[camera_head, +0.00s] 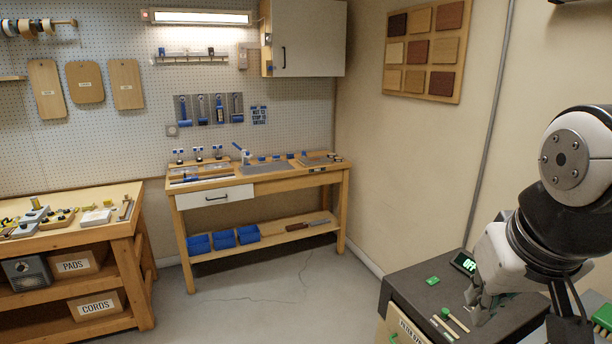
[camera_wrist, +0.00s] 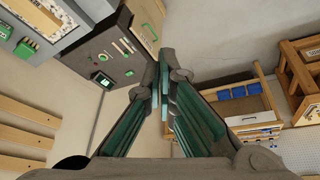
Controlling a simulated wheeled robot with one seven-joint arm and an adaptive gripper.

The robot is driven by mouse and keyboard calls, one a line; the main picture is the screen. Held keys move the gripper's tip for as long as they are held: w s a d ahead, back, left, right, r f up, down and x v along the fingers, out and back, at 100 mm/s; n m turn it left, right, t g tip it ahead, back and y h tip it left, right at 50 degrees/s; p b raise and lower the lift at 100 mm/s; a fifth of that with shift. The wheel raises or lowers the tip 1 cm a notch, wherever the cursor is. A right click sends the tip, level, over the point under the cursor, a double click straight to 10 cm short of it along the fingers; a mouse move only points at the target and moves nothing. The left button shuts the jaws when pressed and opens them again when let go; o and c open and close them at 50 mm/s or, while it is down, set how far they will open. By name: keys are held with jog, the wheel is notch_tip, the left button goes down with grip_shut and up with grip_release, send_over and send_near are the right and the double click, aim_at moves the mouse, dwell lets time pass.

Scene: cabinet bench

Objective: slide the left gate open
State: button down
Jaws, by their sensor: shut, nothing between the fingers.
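My gripper (camera_head: 476,302) is at the lower right of the head view, pointing down over a dark-topped cabinet (camera_head: 408,284). In the wrist view its fingers (camera_wrist: 164,104) meet, shut and empty. I cannot pick out a left gate for certain in either view. A wall cabinet (camera_head: 310,40) hangs at the top of the head view, with a plain grey front and a black upright handle (camera_head: 284,57). A strip of wood shows at its left side. My gripper is far from it, to the lower right.
A wooden workbench (camera_head: 262,178) with a white drawer (camera_head: 215,197) stands at the back wall. Another bench (camera_head: 75,236) with boxes under it stands at the left. The floor (camera_head: 270,290) between is clear. A wooden sample board (camera_head: 425,50) hangs on the right wall.

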jog(key=s+a+r+n+t+y, duration=0.1)
jog(key=s+a, duration=0.3)
jog(key=shift+s, duration=0.4)
